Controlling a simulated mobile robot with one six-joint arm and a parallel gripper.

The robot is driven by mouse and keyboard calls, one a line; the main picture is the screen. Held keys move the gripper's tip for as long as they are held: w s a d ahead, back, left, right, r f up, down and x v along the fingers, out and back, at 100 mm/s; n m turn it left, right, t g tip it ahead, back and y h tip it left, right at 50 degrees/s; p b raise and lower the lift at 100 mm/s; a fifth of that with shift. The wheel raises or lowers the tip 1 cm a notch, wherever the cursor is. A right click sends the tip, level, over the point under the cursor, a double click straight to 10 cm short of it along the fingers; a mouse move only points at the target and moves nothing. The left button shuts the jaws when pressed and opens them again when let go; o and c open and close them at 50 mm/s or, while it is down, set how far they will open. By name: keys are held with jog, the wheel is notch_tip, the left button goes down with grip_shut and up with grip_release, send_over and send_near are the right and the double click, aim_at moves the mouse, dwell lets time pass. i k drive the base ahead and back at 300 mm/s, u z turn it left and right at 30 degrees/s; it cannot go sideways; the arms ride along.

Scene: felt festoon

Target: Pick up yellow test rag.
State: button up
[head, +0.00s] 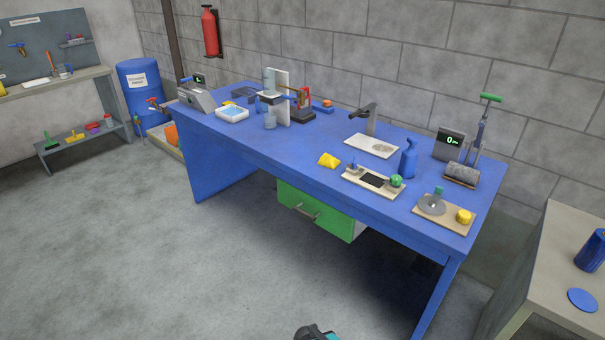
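A small crumpled yellow cloth, which looks like the yellow test rag (329,160), lies on the blue workbench (300,142). It is near the middle of the bench's front edge, left of a tray with a dark pad. Nothing covers it. Only a dark and teal piece of my arm shows at the bottom edge of the head view, well below and apart from the rag. My gripper's fingers do not show.
A tray (374,183) with a green knob and a blue bottle (408,158) stand right of the rag. A white and grey upright stand (277,96) is to its left. A green drawer (316,211) hangs under the bench. The floor in front is clear.

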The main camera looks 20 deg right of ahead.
aim_at(326, 160)
jog(key=u, duration=0.1)
jog(key=k, duration=0.6)
jog(key=u, duration=0.9)
jog(key=i, duration=1.75)
jog(key=z, duration=0.65)
jog(key=i, duration=0.95)
jog(key=z, duration=0.5)
